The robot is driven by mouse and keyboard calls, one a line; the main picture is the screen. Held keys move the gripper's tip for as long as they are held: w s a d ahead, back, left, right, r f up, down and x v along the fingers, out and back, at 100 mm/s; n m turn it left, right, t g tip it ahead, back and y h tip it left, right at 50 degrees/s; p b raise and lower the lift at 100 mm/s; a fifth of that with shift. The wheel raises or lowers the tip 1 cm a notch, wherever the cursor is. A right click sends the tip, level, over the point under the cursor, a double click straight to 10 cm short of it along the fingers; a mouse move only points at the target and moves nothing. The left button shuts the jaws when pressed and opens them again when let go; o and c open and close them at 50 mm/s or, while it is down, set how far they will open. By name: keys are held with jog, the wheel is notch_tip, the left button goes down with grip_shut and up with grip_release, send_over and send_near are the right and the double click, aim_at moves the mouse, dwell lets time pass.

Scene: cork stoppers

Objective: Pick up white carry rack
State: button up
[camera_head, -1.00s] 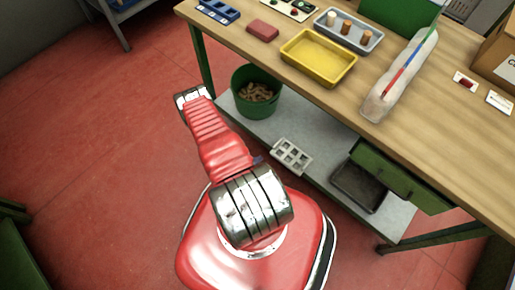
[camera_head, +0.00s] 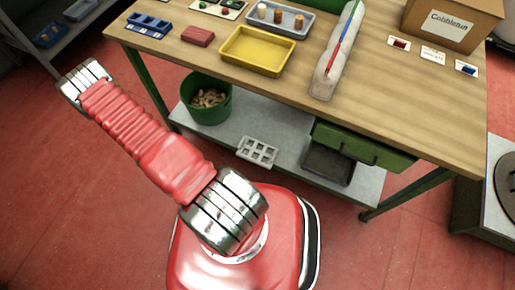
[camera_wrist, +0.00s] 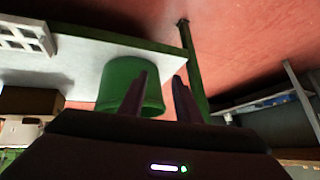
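The white carry rack (camera_head: 257,151) lies on the grey lower shelf under the workbench, right of the green bucket. It is a flat frame with several square openings. In the wrist view the rack (camera_wrist: 26,36) shows partly at the upper left, cut by the frame edge. My gripper (camera_wrist: 160,88) has its two dark fingers apart with nothing between them. It points toward the green bucket, with the rack off to one side. In the head view my arm reaches to the upper left, and the fingers cannot be made out there.
The green bucket (camera_head: 207,98) of corks stands on the lower shelf (camera_head: 225,135). A dark tray (camera_head: 328,164) lies right of the rack, below a green drawer (camera_head: 362,146). The bench top (camera_head: 400,105) overhangs the shelf. Red floor (camera_head: 70,200) is open at left.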

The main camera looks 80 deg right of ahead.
jog(key=w+a+r+n+t+y, duration=0.2)
jog(key=w+a+r, duration=0.35)
jog(key=r, duration=0.45)
jog(key=w+a+r+n+t+y, duration=0.15)
jog(key=w+a+r, duration=0.25)
jog(key=w+r, duration=0.45)
jog(key=w+a+r+n+t+y, duration=0.1)
jog(key=w+a+r+n+t, duration=0.3)
jog(key=r, duration=0.8)
jog(key=s+a+r+n+g+y, duration=0.1)
jog(key=s+a+r+n+y, duration=0.3)
jog(key=a+r, duration=0.7)
jog(key=s+a+r+n+g, duration=0.1)
jog(key=s+a+r+n, duration=0.2)
jog(key=s+a+r, duration=0.55)
jog(key=s+a+r+n, duration=0.2)
jog(key=s+r, duration=0.3)
jog(key=s, duration=0.3)
jog(key=s+a+r+n+g, duration=0.1)
jog(key=s+a+r+n, duration=0.1)
jog(key=s+a+r, duration=0.2)
jog(key=s+r, duration=0.2)
jog(key=s, duration=0.2)
jog(key=shift+s+n, duration=0.25)
jog(key=shift+n, duration=0.1)
jog(key=shift+d+h, duration=0.1)
jog(key=shift+h, duration=0.15)
